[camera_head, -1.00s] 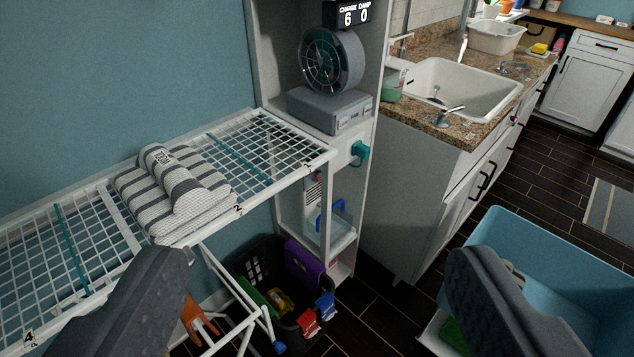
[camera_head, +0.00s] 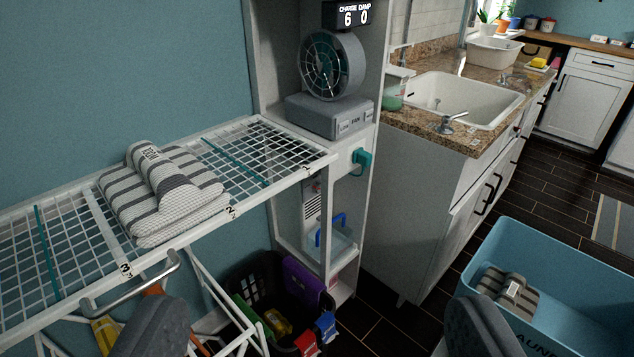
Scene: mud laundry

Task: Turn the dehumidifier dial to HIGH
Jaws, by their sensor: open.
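A teal knob (camera_head: 362,161) sticks out from the cabinet's front, below the box. I cannot tell its setting or whether it is the dehumidifier dial. My gripper (camera_head: 318,312) is open and empty, its two dark fingers wide apart at the bottom edge. It is apart from the knob, which lies above and between the fingers in the picture.
A white wire rack (camera_head: 255,150) with a folded striped towel (camera_head: 165,195) reaches to the cabinet from the left. Below stands a dark basket (camera_head: 240,285) with several items. A blue bin (camera_head: 590,275) holding a striped cloth stands right. A sink counter (camera_head: 430,135) stands behind.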

